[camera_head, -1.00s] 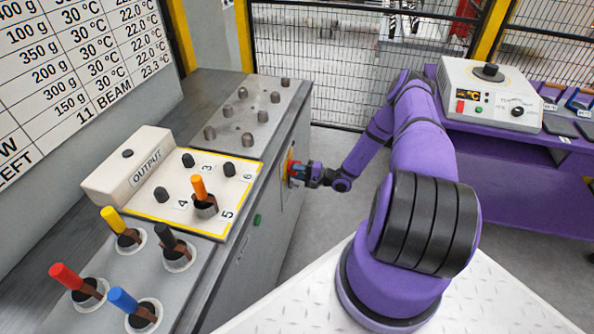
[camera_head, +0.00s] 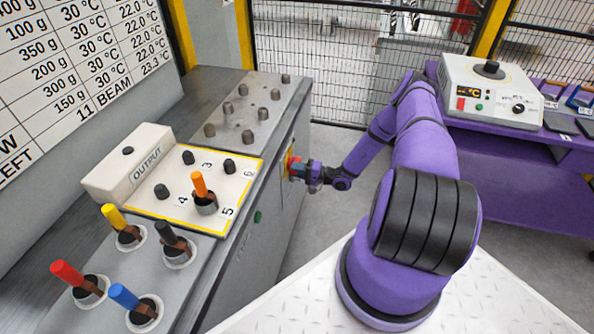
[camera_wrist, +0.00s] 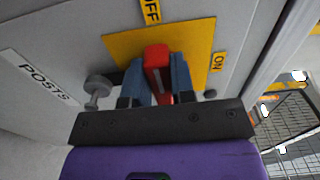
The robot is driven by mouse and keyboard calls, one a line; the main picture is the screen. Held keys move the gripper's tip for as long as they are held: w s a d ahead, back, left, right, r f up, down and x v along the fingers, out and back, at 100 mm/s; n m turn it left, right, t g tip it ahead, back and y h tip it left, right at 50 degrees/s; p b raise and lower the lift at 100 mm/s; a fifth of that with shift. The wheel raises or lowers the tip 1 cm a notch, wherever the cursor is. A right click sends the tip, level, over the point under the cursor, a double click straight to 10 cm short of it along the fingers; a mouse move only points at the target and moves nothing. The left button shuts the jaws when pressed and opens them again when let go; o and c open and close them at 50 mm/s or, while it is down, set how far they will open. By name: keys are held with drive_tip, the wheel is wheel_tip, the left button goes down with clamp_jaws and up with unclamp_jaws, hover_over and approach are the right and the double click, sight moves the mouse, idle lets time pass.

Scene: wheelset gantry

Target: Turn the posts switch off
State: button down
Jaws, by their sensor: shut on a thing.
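The posts switch has a red handle (camera_wrist: 156,62) on a yellow plate (camera_wrist: 197,45). In the wrist view an OFF label (camera_wrist: 150,10) is above it, an ON label (camera_wrist: 218,62) is to its right, and a POSTS label (camera_wrist: 38,76) is on the panel at left. My gripper (camera_wrist: 158,75) is shut on the red handle, one finger on each side. The handle runs nearly up and down in the wrist view, its upper end towards OFF. In the head view my gripper (camera_head: 299,171) meets the cabinet's side; the fingers largely hide the switch.
A grey metal knob (camera_wrist: 98,88) stands left of the switch in the wrist view. The cabinet's side also carries a green button (camera_head: 258,217). The cabinet top holds an OUTPUT box (camera_head: 128,165) and several coloured levers. Open floor (camera_head: 345,215) lies right of the cabinet.

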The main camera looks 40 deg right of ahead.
drive_tip(key=c, duration=1)
unclamp_jaws()
drive_tip(key=shift+o, duration=0.2)
drive_tip(key=v, duration=1.1)
drive_tip(key=shift+w, duration=0.1)
